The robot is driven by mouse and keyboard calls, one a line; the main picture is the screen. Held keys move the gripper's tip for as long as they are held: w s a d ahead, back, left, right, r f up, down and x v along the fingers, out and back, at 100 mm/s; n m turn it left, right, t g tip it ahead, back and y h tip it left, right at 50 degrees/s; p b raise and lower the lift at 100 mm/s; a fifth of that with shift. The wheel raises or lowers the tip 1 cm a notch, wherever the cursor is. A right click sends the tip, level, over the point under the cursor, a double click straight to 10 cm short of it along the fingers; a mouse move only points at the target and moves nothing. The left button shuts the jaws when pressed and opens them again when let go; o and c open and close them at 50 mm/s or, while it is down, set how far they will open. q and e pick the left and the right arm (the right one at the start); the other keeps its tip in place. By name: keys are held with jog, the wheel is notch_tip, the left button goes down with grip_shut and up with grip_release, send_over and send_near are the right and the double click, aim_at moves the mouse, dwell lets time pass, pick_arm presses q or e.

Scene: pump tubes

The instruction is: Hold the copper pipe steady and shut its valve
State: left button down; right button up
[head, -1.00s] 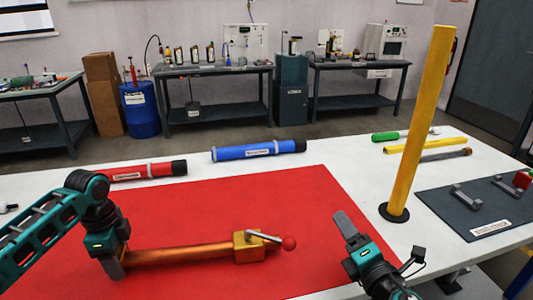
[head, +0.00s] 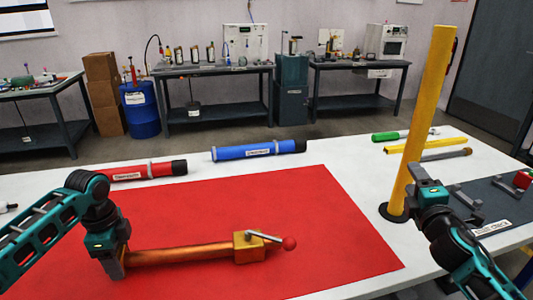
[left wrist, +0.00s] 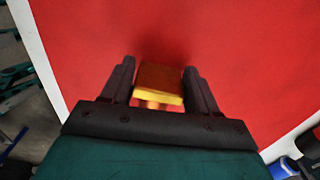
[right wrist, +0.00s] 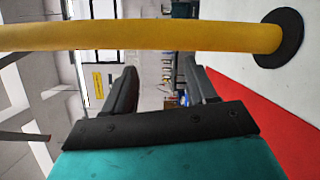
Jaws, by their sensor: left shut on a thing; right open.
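The copper pipe (head: 180,253) lies on the red mat (head: 300,200). Its brass valve block (head: 248,247) is at the right end, with a grey lever (head: 264,238) ending in a red knob (head: 289,244). The lever slants along the pipe's direction. My left gripper (head: 115,265) is shut on the pipe's left end; the left wrist view shows the golden pipe end (left wrist: 158,85) between its fingers. My right gripper (head: 425,180) is open and empty, beside the yellow post, away from the valve. The right wrist view shows its spread fingers (right wrist: 160,85).
The yellow post (head: 425,100) stands upright on a black base (head: 393,212), close to my right gripper; it crosses the right wrist view. A dark mat (head: 480,200) with grey brackets lies at right. A red tube (head: 140,171) and blue tube (head: 258,150) lie behind the red mat.

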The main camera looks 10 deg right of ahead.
jog(key=d, duration=0.1)
jog(key=d+r+m+h, duration=0.1)
jog(key=shift+d+r, duration=0.2)
jog(key=shift+d, duration=0.2)
